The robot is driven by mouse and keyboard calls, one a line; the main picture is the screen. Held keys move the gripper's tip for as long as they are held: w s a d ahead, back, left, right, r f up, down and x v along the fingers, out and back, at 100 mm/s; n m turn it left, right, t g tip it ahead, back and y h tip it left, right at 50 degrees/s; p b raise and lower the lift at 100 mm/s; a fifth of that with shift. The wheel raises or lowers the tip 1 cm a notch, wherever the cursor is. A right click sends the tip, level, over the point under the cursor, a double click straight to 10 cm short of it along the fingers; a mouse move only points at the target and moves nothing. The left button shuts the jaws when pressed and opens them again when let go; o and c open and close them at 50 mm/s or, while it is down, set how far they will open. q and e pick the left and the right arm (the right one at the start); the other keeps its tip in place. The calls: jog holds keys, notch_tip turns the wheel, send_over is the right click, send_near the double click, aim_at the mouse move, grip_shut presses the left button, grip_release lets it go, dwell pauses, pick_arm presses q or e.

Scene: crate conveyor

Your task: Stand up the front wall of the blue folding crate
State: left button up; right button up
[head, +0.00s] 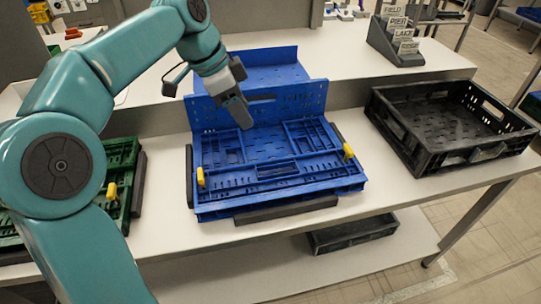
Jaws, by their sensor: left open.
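The blue folding crate (275,195) sits on the white table in the middle of the head view. Its back wall (300,100) stands up. The other panels lie low and flat inside the frame, and the front wall (272,182) appears to lie flat along the near side. Yellow latches (201,177) show at the left and right of the crate. My left gripper (240,114) is open, pointing down over the crate just in front of the back wall, and appears empty. It hides part of that wall. My right gripper is not in view.
A black crate (380,100) stands to the right, and a green crate (122,153) lies at the left, partly behind my left arm. Dark blocks (285,211) border the blue crate. Another blue panel (262,56) and a sign holder (393,45) stand behind.

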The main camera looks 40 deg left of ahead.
aim_at(274, 162)
pick_arm(q)
jog(key=b+x, duration=0.2)
jog(key=x, duration=0.5)
jog(key=b+x, duration=0.1)
jog(key=x, duration=0.6)
jog(key=shift+s+d+f+b, duration=0.1)
jog(key=shift+d+f+b, duration=0.25)
jog(key=shift+w+d+f, duration=0.15)
jog(key=shift+w+f, duration=0.05)
jog(key=shift+f, duration=0.35)
grip_shut()
